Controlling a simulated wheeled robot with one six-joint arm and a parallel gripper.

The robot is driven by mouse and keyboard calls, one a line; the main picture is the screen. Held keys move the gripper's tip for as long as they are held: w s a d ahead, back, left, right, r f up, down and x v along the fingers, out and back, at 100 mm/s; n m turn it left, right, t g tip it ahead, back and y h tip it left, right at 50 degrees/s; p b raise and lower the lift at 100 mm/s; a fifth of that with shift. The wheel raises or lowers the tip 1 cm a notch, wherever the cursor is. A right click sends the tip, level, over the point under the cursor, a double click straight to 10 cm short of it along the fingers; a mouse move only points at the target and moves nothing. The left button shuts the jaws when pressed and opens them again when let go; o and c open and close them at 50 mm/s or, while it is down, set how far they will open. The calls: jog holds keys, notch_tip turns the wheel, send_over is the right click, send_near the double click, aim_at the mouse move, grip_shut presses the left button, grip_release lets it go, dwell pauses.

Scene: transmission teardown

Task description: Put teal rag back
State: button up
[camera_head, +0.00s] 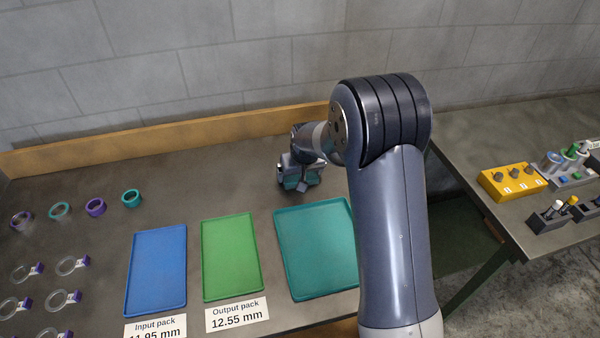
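My gripper (300,180) is low over the back of the grey bench, behind the teal tray (290,285). It points down, close to the bench top. A small patch of teal (291,184) shows between and below its fingers. This may be the teal rag, but it is mostly hidden by the gripper. I cannot tell whether the fingers are shut on it or only around it. The teal tray shows no rag on its visible part; my arm covers its right edge.
A blue tray (156,270) and a green tray (231,258) lie left of the teal tray, with labels in front. Several rings (96,207) and clear ring gauges (72,265) lie at the left. A wooden ledge (160,146) runs along the back. A second bench at the right holds a yellow block (512,182).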

jog(key=shift+o, duration=0.6)
jog(key=shift+r, duration=0.15)
jog(key=shift+r, duration=0.2)
jog(key=a+v, duration=0.1)
jog(key=v, duration=1)
jog(key=shift+s+d+r+b, duration=0.25)
jog(key=shift+d+r+b, duration=0.1)
jog(key=shift+d, duration=0.15)
